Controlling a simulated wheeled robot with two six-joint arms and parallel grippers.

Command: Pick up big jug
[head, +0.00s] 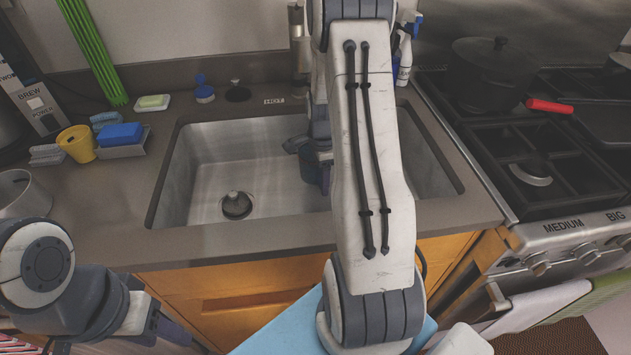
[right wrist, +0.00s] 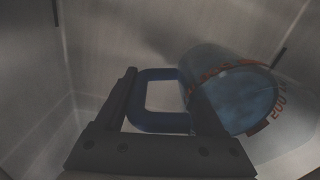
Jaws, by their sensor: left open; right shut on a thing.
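The big jug (right wrist: 232,97) shows in the right wrist view as a bluish see-through cylinder with orange markings and a blue loop handle (right wrist: 160,122). It lies tilted inside the sink. My right gripper (right wrist: 162,88) is shut on the jug at its handle; the exact contact is dim. In the head view my right gripper (head: 303,147) is low in the sink, partly behind my right arm, and the jug is mostly hidden there. My left gripper (head: 172,335) is at the lower left in front of the counter, open, its fingertips only partly visible and apart from the jug.
The steel sink (head: 180,180) has walls around the jug and a drain plug (head: 236,204). A yellow cup (head: 77,143) and blue sponge (head: 119,134) stand left of it. A spray bottle (head: 404,62) is behind. A stove with a pot (head: 490,72) is at right.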

